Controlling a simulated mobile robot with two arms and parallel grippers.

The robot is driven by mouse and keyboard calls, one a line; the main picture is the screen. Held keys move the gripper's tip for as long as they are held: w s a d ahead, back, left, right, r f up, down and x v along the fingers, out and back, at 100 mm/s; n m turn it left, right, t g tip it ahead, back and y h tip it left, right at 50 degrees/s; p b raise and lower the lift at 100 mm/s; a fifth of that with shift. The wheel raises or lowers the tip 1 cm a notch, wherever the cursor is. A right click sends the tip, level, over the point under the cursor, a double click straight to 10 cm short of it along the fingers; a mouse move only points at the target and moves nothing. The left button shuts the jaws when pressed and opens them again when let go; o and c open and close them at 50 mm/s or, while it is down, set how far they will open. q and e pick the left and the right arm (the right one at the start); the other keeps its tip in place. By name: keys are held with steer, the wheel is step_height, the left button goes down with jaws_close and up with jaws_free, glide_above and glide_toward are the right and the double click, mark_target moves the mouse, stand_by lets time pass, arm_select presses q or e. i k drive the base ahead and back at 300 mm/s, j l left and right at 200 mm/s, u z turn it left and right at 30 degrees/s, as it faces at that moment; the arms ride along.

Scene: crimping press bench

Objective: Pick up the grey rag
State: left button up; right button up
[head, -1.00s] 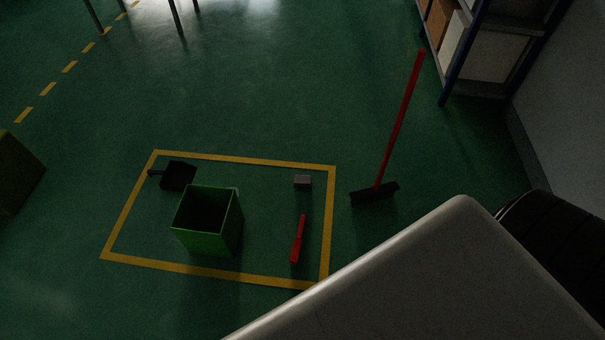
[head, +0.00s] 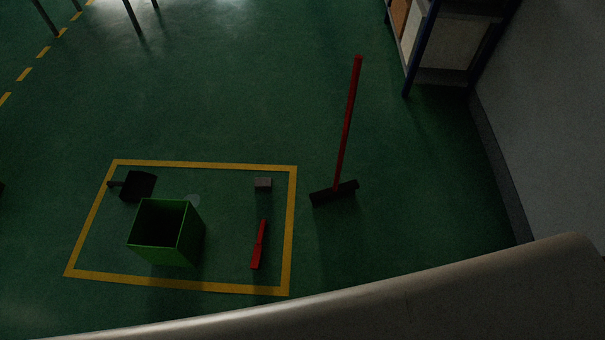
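I cannot make out a grey rag with certainty. A small grey-brown block-like thing (head: 263,184) lies on the green floor inside the yellow-taped rectangle, near its far right corner. A faint pale grey patch (head: 194,200) shows on the floor just behind the green bin (head: 183,240); I cannot tell whether it is cloth or a mark on the floor. The bin is open at the top, and its inside is dark. Neither of my grippers is in view.
Inside the yellow tape (head: 290,230) are also a dark dustpan (head: 138,186) and a red-handled tool (head: 259,245). A red-handled broom (head: 346,130) stands right of the tape. A shelf (head: 446,45) and a grey wall (head: 550,130) bound the right.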

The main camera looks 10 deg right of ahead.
mark_target(260, 183)
steer(key=i+l+z, duration=0.25)
steer(key=l+z, duration=0.2)
steer(key=i+l+z, duration=0.45)
steer(key=l, duration=0.15)
steer(key=i+l+z, duration=0.45)
steer(key=i+l, duration=0.1)
steer(key=i, duration=0.35)
steer(key=i+l+u, duration=0.15)
steer(key=i, duration=0.3)
steer(key=i+j+u, duration=0.15)
steer(key=i+u, duration=0.65)
steer(key=i+l+u, duration=0.1)
steer(key=i+u, duration=0.3)
steer(key=i+l+u, duration=0.25)
steer(key=i+u, duration=0.4)
steer(key=u, duration=0.25)
steer(key=i+u, duration=0.2)
steer(key=u, duration=0.3)
steer(key=i+l+u, duration=0.15)
steer(key=u, duration=0.35)
steer(key=i+l+u, duration=0.25)
steer(key=u, duration=0.25)
steer(key=i+l+u, duration=0.15)
steer(key=l+u, duration=0.15)
steer(key=u, duration=0.2)
